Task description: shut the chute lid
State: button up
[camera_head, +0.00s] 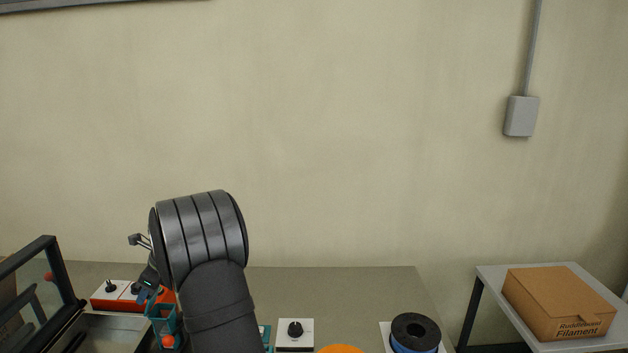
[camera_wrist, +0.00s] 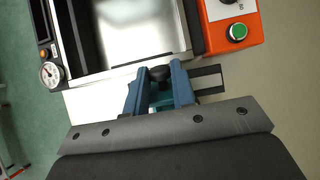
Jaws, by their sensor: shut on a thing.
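In the wrist view my gripper (camera_wrist: 160,78) has its two blue fingers on either side of a dark round knob (camera_wrist: 160,73), closed on it. A teal part shows between and below the fingers. A black-framed clear lid (camera_head: 50,255) with a red knob stands raised at the far left. I cannot tell for sure which part is the chute lid.
A bright metal tray (camera_wrist: 140,32) lies ahead of the fingers, with a gauge (camera_wrist: 51,74) at its left and an orange box with a green button (camera_wrist: 238,32) at its right. A white switch box (camera_head: 295,340) and a dark spool (camera_head: 415,332) stand along the bench.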

aim_at(155, 295)
jog(key=shift+d+r+y, duration=0.15)
jog(key=shift+d+y, duration=0.25)
jog(key=shift+d, duration=0.1)
jog(key=shift+d+y, duration=0.4)
jog(key=shift+d, duration=0.1)
jog(key=shift+d+f+y, duration=0.25)
jog(key=shift+d+y, duration=0.3)
jog(key=shift+y, duration=0.05)
jog(key=shift+d+f+y, duration=0.25)
jog(key=shift+d+y, duration=0.25)
